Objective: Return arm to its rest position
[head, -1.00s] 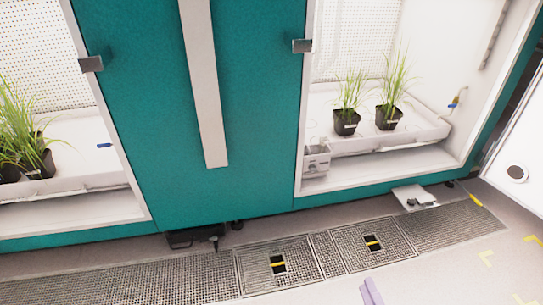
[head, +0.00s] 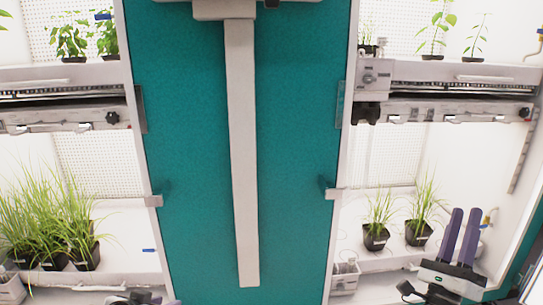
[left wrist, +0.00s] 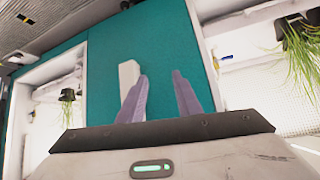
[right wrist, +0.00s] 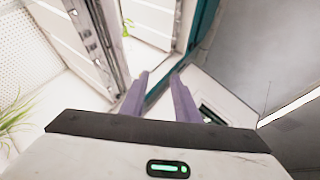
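My right gripper (head: 466,215) is in the lower right of the head view, its two purple fingers pointing up in front of the right chamber. The right wrist view shows its fingers (right wrist: 160,75) apart with nothing between them. My left gripper (left wrist: 160,76) shows in the left wrist view, fingers apart and empty, with the teal panel behind them. In the head view only a dark part of my left arm shows at the bottom left edge; its fingers are out of view there.
A teal panel (head: 180,120) with a pale vertical bar (head: 242,150) stands between two open chambers. Grass pots (head: 85,255) fill the left lower shelf. Two grass pots (head: 376,238) stand near my right gripper in the picture. Leafy seedlings (head: 72,40) are on upper shelves.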

